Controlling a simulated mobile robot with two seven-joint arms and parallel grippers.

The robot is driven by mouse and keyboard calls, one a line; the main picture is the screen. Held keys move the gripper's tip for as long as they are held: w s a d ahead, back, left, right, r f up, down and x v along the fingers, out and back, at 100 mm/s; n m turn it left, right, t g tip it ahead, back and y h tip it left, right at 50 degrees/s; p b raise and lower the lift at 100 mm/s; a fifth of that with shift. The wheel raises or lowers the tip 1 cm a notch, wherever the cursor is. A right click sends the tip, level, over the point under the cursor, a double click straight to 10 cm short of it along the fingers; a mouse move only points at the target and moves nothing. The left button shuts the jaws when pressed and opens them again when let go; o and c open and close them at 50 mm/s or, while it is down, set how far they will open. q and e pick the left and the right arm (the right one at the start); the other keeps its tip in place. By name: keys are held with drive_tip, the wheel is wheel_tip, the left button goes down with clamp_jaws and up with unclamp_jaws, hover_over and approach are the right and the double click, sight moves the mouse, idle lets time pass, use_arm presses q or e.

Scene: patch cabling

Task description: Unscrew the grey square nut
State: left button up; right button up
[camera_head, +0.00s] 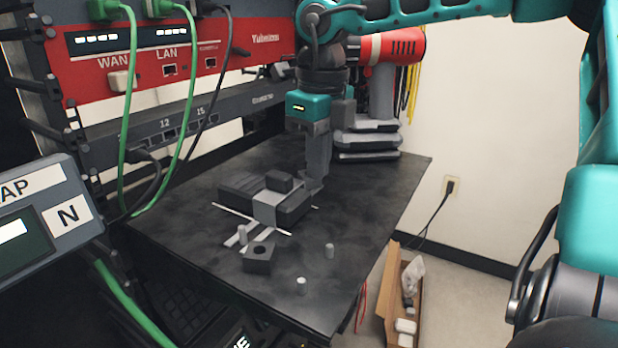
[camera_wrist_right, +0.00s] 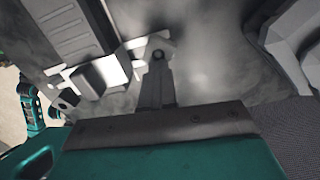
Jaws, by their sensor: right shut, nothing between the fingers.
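A dark grey square block with a round hole (camera_head: 258,257), which looks like the square nut, lies on the black table toward its front. A grey assembly (camera_head: 265,203) of dark ribbed blocks and a lighter cross-piece lies behind it; it also shows at the upper left of the right wrist view (camera_wrist_right: 75,32). My right gripper (camera_head: 316,188) points down at the right side of this assembly, away from the block. Its fingers are shut with nothing between them, and the tips show in the wrist view (camera_wrist_right: 158,58). I cannot tell whether they touch the assembly. My left gripper is not in view.
A red-and-grey tool (camera_head: 385,80) stands on stacked cases (camera_head: 366,140) at the back. A rack with green cables (camera_head: 190,90) borders the left. The table's right side is clear.

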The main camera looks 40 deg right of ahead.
drive_tip(key=shift+o, duration=0.2)
drive_tip(key=shift+s+f+g, duration=0.3)
drive_tip(key=shift+s+f, duration=0.25)
drive_tip(key=shift+f, duration=0.35)
drive_tip(key=shift+w+r+p, duration=0.15)
drive_tip(key=shift+r+p, duration=0.5)
drive_tip(key=shift+r, duration=0.1)
drive_tip(key=shift+d+r+p, duration=0.2)
drive_tip(key=shift+r+p, duration=0.3)
drive_tip(key=shift+r, duration=0.3)
drive_tip(key=shift+w+r, duration=0.1)
drive_tip(key=o, duration=0.6)
drive_tip(key=shift+c, duration=0.2)
drive_tip(key=c, duration=0.5)
